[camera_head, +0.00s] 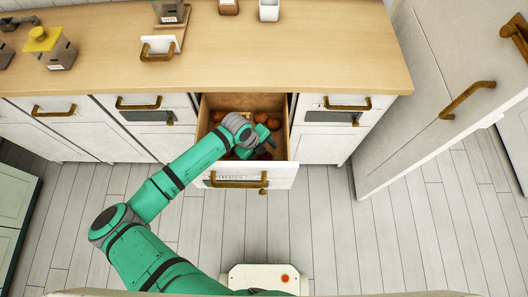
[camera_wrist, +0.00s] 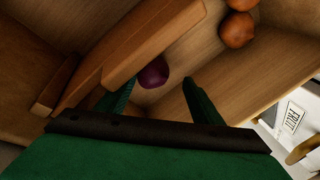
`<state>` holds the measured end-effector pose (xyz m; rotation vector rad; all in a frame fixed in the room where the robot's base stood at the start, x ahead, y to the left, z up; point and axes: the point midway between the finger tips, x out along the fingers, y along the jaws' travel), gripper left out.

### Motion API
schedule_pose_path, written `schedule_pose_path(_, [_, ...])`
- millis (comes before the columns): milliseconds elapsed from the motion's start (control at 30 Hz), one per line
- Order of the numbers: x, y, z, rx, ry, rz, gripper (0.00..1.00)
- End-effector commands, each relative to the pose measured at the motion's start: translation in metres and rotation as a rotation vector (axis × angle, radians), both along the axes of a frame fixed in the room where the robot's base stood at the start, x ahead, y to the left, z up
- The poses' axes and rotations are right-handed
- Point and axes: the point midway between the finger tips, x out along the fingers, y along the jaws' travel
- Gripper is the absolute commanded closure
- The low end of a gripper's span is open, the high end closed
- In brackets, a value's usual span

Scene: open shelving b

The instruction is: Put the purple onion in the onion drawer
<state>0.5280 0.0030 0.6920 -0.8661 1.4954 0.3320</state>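The purple onion (camera_wrist: 153,73) lies on the wooden floor of an open drawer, beside a wooden divider (camera_wrist: 150,40). My gripper (camera_wrist: 158,82) is open and reaches down into the drawer. In the wrist view, the onion shows between its two green fingers, near the tips, and I cannot tell whether they touch it. In the head view, the open drawer (camera_head: 240,175) stands out from the middle of the counter, and my gripper (camera_head: 265,140) is inside it, hiding much of its contents. I cannot tell for sure which drawer is the onion drawer.
Several orange-brown round items (camera_wrist: 236,30) lie in the same drawer. A white label (camera_wrist: 292,117) shows on a nearby front. Closed drawers (camera_head: 335,110) flank the open one. The counter (camera_head: 300,50) has a white container (camera_head: 269,10) at the back. A white door (camera_head: 440,100) stands at the right.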

Motion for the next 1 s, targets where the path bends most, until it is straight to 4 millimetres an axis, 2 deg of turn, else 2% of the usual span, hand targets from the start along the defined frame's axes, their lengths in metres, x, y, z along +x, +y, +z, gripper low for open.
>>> schedule_pose_path(167, [0.000, 0.000, 0.004, 0.000, -0.002, -0.001, 0.40])
schedule_pose_path(267, [0.001, 0.000, 0.013, 0.000, -0.003, -0.001, 0.40])
schedule_pose_path(700, [-0.008, 0.027, 0.094, 0.001, -0.004, 0.000, 0.40])
schedule_pose_path(833, [-0.010, 0.033, 0.111, 0.001, -0.002, 0.000, 0.40])
schedule_pose_path(1000, [-0.012, 0.037, 0.123, 0.001, -0.001, 0.000, 0.40])
